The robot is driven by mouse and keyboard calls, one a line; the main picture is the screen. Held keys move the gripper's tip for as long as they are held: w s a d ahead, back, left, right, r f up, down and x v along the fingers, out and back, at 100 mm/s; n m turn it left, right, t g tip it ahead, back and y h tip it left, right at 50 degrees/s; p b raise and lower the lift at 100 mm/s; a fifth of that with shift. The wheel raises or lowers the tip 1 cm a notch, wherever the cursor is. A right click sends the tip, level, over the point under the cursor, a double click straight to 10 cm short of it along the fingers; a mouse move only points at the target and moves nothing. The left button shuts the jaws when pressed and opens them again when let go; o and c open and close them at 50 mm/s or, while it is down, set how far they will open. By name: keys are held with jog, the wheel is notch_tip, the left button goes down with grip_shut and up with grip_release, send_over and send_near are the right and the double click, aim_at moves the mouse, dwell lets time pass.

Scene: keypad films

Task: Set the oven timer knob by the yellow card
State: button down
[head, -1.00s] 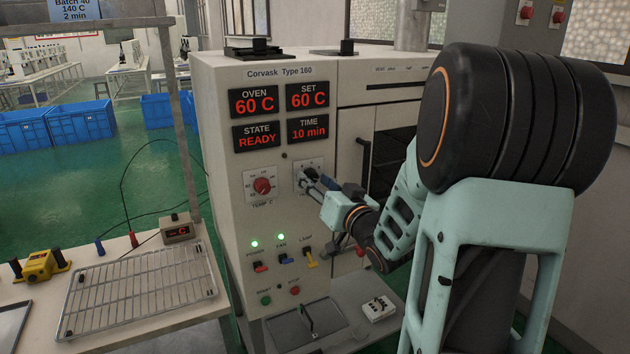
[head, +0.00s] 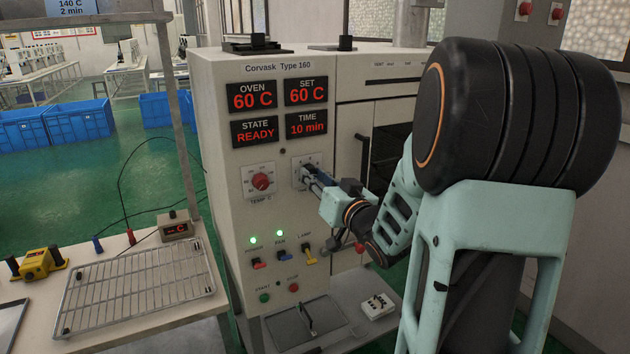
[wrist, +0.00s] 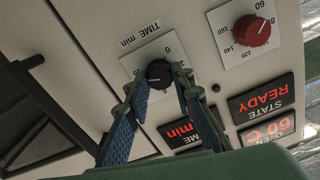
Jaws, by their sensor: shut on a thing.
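The oven (head: 222,200) carries a TIME min dial plate with a black timer knob (wrist: 159,73). My gripper (wrist: 158,80) is shut on this knob, with a finger on each side of it. In the head view my gripper (head: 310,174) reaches the dial from the right and hides most of the knob. The TIME display (head: 306,124) reads 10 min. OVEN and SET both read 60 C, and STATE reads READY. A light blue card (head: 72,7) at the top left reads 140 C, 2 min; its top is cut off. I see no yellow card.
The red TEMP C knob (head: 261,181) is close to the left of the timer dial. Below are switches (head: 283,256) and the START and STOP buttons. The oven door handle (head: 362,160) is just right of my gripper. A wire rack (head: 140,285) lies on the left bench.

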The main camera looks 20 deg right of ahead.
jog(key=n+b, duration=0.9)
jog(key=b, duration=0.1)
jog(key=shift+b, duration=0.35)
dwell(0.3)
jog(key=c, duration=1.7)
grip_release()
jog(key=shift+r, duration=0.1)
